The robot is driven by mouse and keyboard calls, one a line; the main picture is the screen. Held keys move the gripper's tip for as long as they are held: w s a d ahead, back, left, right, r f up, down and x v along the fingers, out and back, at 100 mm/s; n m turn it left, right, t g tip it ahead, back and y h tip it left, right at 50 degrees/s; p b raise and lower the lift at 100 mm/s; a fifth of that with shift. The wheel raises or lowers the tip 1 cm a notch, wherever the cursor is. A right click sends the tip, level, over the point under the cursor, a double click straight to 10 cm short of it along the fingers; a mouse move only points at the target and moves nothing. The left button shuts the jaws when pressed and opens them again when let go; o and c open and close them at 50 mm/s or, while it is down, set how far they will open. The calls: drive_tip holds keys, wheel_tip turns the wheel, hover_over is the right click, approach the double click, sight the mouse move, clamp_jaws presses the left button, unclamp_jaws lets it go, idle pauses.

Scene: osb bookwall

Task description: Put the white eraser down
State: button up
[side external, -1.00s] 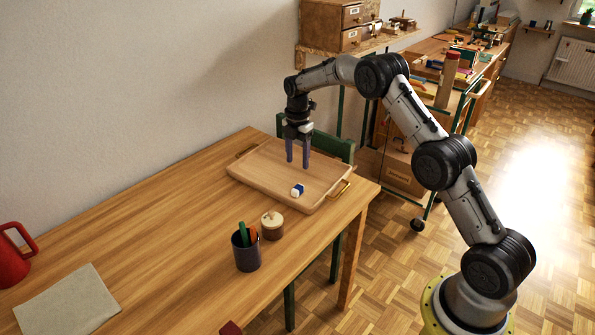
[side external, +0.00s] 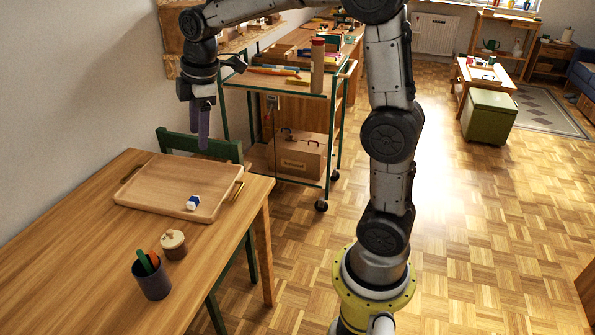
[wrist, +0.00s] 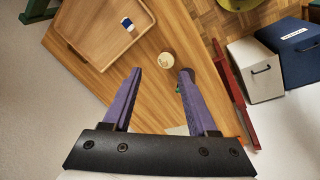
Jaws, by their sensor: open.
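The white eraser (side external: 192,203) with a blue sleeve lies on the wooden tray (side external: 150,204), near its front right side. In the wrist view the eraser (wrist: 128,24) lies on the tray (wrist: 88,43), beyond my fingers and clear of them. My gripper (side external: 201,145) is raised well above the far side of the tray. In the wrist view its two purple fingers (wrist: 160,72) stand apart with nothing held between them.
A lidded jar (side external: 173,246) and a dark cup (side external: 152,281) with green and orange items stand on the table (side external: 80,260) in front of the tray. A green chair (side external: 200,146) stands behind the table. A cart (side external: 290,90) holds several objects farther back.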

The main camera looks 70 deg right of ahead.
drive_tip(key=s+a+m+t, duration=0.1)
drive_tip(key=s+a+m, duration=0.1)
drive_tip(key=s, duration=0.6)
drive_tip(key=s+a+f+m+t, duration=0.1)
drive_tip(key=s+a+m, duration=0.1)
drive_tip(key=s+m, duration=0.2)
drive_tip(key=s+a+m+t, duration=0.1)
drive_tip(key=s+m, duration=0.3)
drive_tip(key=s, duration=0.7)
drive_tip(key=shift+s+a+f, duration=0.25)
drive_tip(key=shift+s+a, duration=0.05)
drive_tip(key=shift+a, duration=0.15)
